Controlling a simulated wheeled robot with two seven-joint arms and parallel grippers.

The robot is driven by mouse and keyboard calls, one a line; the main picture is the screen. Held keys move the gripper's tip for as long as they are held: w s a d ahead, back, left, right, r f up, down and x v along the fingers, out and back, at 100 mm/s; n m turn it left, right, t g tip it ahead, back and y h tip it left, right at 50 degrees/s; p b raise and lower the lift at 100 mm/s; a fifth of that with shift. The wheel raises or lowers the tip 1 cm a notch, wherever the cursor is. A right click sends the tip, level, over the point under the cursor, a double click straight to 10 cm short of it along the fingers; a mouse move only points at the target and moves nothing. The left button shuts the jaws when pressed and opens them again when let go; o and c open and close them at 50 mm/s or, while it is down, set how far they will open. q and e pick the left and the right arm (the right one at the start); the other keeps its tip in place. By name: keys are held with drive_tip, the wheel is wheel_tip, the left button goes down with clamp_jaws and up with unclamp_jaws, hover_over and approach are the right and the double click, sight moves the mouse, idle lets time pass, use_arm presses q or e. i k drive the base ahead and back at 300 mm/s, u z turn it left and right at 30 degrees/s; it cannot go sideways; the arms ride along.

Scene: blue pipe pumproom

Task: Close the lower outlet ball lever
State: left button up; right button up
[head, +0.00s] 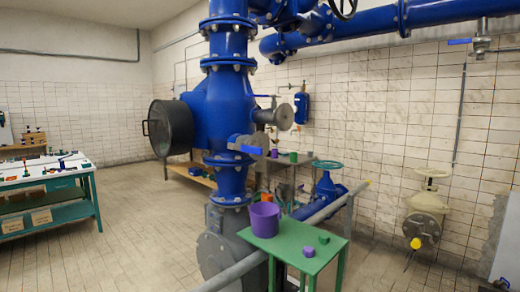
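A blue ball lever (246,149) sits on a small grey valve fitting on the front of the thick blue vertical pipe (229,120), low on its wide body. A second blue lever (459,41) sits on a small valve high on the right wall, also roughly level. I cannot tell from the picture alone which one the task names as the lower outlet lever. Neither of my grippers shows in the head view.
A green table (290,255) with a purple bucket (264,219) and small blocks stands in front of the pipe. A grey rail (235,272) runs beside it. A teal workbench (62,208) stands at the left. The tiled floor (140,235) between is clear.

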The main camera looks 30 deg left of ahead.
sight(258, 151)
drive_tip(key=u, duration=0.6)
drive_tip(key=i, duration=1.25)
drive_tip(key=u, duration=0.8)
